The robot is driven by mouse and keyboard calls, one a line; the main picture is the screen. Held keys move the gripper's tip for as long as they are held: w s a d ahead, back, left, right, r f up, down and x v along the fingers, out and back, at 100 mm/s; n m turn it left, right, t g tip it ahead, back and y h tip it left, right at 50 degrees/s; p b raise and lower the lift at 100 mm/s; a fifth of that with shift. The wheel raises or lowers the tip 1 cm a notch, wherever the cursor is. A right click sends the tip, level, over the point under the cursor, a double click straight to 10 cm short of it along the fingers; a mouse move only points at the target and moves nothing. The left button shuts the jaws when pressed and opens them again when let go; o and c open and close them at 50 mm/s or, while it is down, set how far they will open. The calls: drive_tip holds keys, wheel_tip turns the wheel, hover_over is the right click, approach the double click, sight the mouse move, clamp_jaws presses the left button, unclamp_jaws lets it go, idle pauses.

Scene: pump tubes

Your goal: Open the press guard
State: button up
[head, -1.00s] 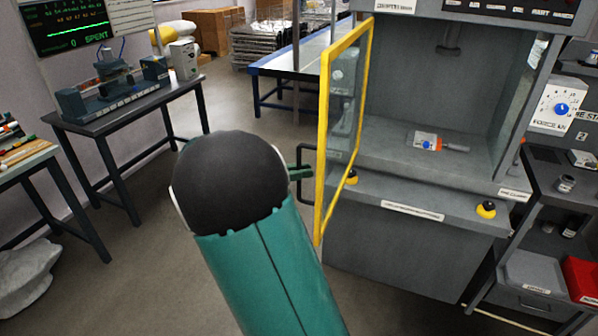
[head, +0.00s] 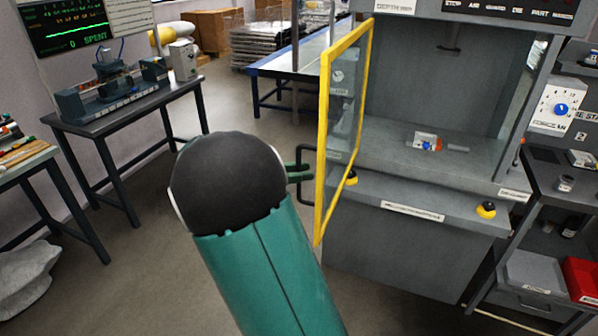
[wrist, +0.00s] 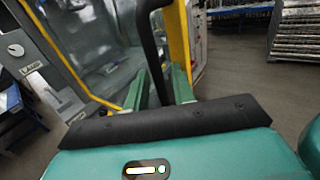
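The press guard is a clear panel in a yellow frame (head: 324,140). It stands swung out from the left side of the grey press, leaving the press front uncovered. Its black bar handle (head: 305,188) is on the guard's outer face and also shows in the wrist view (wrist: 151,45). My gripper (head: 300,173) is at the handle, partly hidden behind my dark wrist joint. In the wrist view its two green fingers (wrist: 160,88) stand apart on either side of the bar, with gaps visible, so it looks open around the handle.
Inside the press, a small part with a blue knob (head: 427,142) lies on the bed. Black buttons on yellow bases (head: 486,209) sit on the front ledge. A dark bench (head: 130,105) stands at left, a blue-edged table (head: 290,65) behind. Floor between is clear.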

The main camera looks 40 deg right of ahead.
drive_tip(key=v, duration=1.3)
drive_tip(key=shift+w+a, duration=0.2)
drive_tip(key=shift+a, duration=0.1)
drive_tip(key=s+a+f+m+t+y, duration=0.1)
drive_tip(key=s+a+m+t+y, duration=0.1)
drive_tip(key=s+m+t+y, duration=0.6)
drive_tip(key=s+a+m+t+y, duration=0.4)
drive_tip(key=s+a+t+y, duration=0.2)
drive_tip(key=s+a, duration=0.5)
drive_tip(key=shift+s+a+y, duration=0.25)
drive_tip(key=shift+s+y, duration=0.65)
drive_tip(key=shift+s, duration=0.05)
drive_tip(key=shift+w, duration=0.1)
